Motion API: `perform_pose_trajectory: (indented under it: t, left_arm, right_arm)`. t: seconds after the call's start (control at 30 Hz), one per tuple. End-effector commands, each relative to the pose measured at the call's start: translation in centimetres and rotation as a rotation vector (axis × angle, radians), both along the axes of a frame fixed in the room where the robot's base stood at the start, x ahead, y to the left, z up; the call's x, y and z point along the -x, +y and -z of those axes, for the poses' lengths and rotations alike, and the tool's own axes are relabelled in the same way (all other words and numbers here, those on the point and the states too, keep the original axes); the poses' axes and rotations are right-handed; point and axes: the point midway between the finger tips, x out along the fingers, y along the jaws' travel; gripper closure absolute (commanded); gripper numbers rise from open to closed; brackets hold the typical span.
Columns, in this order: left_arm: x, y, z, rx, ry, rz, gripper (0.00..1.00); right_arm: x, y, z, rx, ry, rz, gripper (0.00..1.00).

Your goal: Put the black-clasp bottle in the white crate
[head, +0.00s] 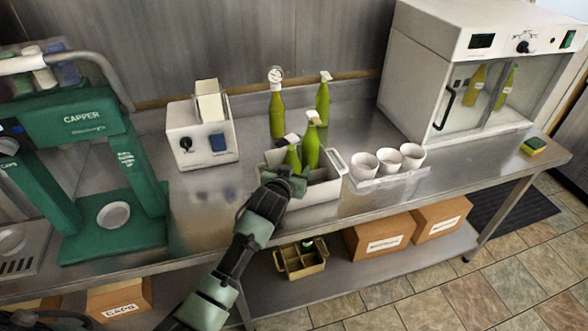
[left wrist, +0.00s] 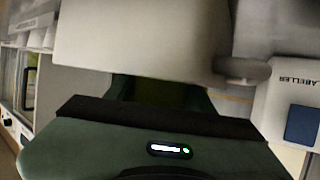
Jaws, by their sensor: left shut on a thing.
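The white crate (head: 322,190) stands on the steel bench, its near left part hidden behind my left gripper (head: 287,182). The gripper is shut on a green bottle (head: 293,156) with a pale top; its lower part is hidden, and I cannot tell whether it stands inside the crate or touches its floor. Its clasp colour is too small to tell. Another green bottle (head: 311,149) rises from the crate. In the left wrist view, a large pale surface, seemingly the crate (left wrist: 150,40), fills the top above a dim green patch. My right gripper is not in view.
Two green bottles (head: 277,115) (head: 322,103) stand behind the crate. White cups (head: 364,165) on a tray are close on its right. The labeller (head: 202,140) and green capper (head: 85,130) are to the left; a glass-fronted cabinet (head: 420,75) is at the right.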

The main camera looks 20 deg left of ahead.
Motion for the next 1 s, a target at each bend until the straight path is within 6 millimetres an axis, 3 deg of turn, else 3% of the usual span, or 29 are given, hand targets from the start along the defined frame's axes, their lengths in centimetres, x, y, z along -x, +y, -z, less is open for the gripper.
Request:
perform_pose_trajectory:
  t: [0.2, 0.23, 0.3, 0.67, 0.87, 1.0]
  left_arm:
    - [-0.1, 0.0, -0.2, 0.0, -0.006, 0.001, 1.0]
    - [0.0, 0.0, 0.1, 0.0, 0.0, 0.0, 0.44]
    - [0.0, 0.0, 0.1, 0.0, 0.0, 0.0, 0.25]
    - [0.1, 0.0, -0.1, 0.0, 0.0, 0.0, 0.25]
    - [2.3, -0.1, -1.0, -0.001, -0.002, 0.0, 0.25]
    - [5.0, -0.2, -2.0, 0.001, -0.002, 0.0, 0.25]
  right_arm:
    - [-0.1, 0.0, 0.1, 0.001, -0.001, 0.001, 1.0]
    - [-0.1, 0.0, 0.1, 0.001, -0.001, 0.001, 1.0]
    - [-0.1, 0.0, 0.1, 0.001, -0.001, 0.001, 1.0]
    - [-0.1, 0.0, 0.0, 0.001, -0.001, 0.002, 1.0]
    - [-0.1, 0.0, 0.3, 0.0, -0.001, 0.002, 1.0]
    - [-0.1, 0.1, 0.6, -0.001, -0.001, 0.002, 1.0]
